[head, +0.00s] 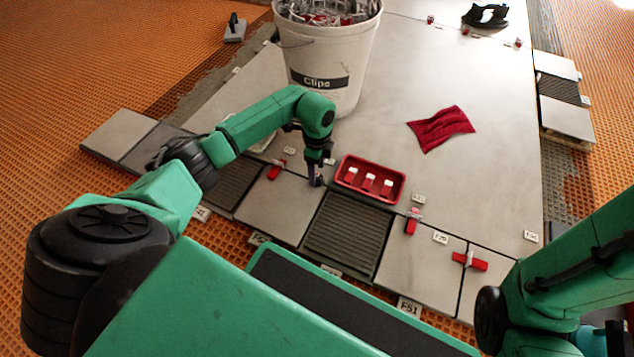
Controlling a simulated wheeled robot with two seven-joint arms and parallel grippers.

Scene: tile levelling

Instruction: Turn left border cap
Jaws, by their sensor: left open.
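Red levelling caps stand along the border joints of the grey tiles: a left one (274,172), one further right (411,224) and one at the far right (470,261). My left gripper (317,181) points down at the tile border, right of the left cap and just left of the red tray (348,187). It is open and apart from the left cap. Whether a cap stands between its fingers is too small to tell. My right arm comes in at the lower right; its gripper is outside the picture.
The red tray holds three red-and-white pieces. A white bucket labelled Clips (300,62) stands behind my left arm. A red cloth (440,128) lies on the large tiles. Dark ribbed bare patches (345,235) lie between border tiles. Orange matting (60,60) surrounds the tiles.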

